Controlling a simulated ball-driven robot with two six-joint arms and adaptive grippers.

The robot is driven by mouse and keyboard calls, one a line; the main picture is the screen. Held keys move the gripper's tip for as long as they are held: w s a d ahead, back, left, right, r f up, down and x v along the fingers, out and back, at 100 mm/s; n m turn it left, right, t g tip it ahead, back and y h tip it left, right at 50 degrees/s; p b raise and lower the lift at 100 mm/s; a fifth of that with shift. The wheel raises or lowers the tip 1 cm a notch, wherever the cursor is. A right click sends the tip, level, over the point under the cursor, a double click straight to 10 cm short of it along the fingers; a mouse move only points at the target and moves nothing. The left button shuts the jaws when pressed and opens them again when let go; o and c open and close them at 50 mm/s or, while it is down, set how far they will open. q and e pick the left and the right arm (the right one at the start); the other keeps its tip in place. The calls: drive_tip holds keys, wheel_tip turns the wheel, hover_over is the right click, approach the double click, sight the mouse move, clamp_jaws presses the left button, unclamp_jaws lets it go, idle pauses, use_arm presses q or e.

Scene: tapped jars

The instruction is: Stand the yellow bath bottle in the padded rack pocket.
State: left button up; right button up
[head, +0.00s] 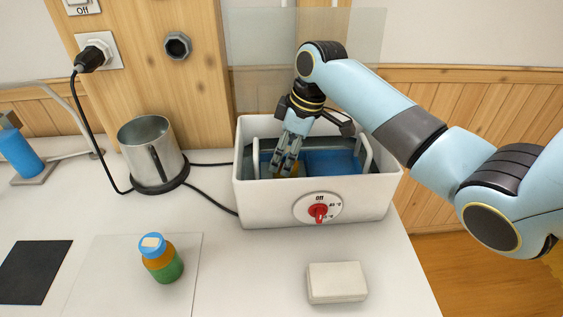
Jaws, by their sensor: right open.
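My right gripper (285,163) reaches down into the white water bath (265,200), fingers pointing down and open. A small yellow-orange patch (294,171) shows right beside the fingertips inside the bath; it may be the yellow bath bottle, mostly hidden by the fingers and the bath's front wall. I cannot tell whether the fingers touch it. I cannot make out a padded rack pocket. My left gripper is not in view.
An amber-and-green bottle with a blue cap (163,262) stands on a clear mat (105,270) at front left. A metal jug (143,145), a dark pad (35,272), a white block (337,282) and a blue cylinder (18,153) are around. Black cables run behind.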

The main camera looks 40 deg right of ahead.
drive_tip(key=v, duration=0.8)
